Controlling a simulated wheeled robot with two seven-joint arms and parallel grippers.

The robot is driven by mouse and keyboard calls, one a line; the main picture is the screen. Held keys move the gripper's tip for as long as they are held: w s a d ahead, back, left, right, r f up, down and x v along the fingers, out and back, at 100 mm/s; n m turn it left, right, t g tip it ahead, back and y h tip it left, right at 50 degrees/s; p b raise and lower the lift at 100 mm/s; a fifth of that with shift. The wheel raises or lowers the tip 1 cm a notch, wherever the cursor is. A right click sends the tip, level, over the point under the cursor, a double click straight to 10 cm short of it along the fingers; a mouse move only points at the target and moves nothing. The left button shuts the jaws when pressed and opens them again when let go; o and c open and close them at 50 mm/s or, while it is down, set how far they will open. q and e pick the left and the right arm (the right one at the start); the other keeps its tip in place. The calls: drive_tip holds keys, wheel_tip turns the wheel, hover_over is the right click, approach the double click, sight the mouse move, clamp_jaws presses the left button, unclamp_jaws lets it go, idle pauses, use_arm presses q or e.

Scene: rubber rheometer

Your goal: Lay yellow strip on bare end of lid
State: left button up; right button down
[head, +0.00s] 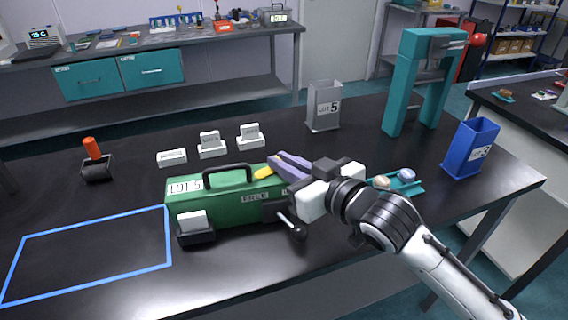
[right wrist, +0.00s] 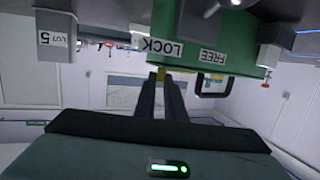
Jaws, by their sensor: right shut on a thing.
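A green box (head: 225,206) with a black handle (head: 228,172) on its lid stands mid-table. A white "LOT 5" label (head: 186,186) is at the lid's left end. My right gripper (head: 283,168) is at the lid's right end, its fingers shut on the yellow strip (head: 264,173). The strip sticks out beyond the fingertips toward the handle; I cannot tell whether it touches the lid. In the right wrist view the strip (right wrist: 161,74) shows small between the fingertips, close to the green box (right wrist: 215,30). The fingers hide part of the lid's right end. My left gripper is out of view.
A teal press (head: 425,75) and blue bin (head: 470,148) stand right. The blue-outlined area (head: 95,254) at left is empty.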

drive_tip(key=shift+f, duration=0.15)
drive_tip(key=c, duration=1.8)
unclamp_jaws()
drive_tip(key=shift+r, duration=0.2)
drive_tip(key=v, duration=1.2)
drive_tip(key=shift+a, duration=0.1)
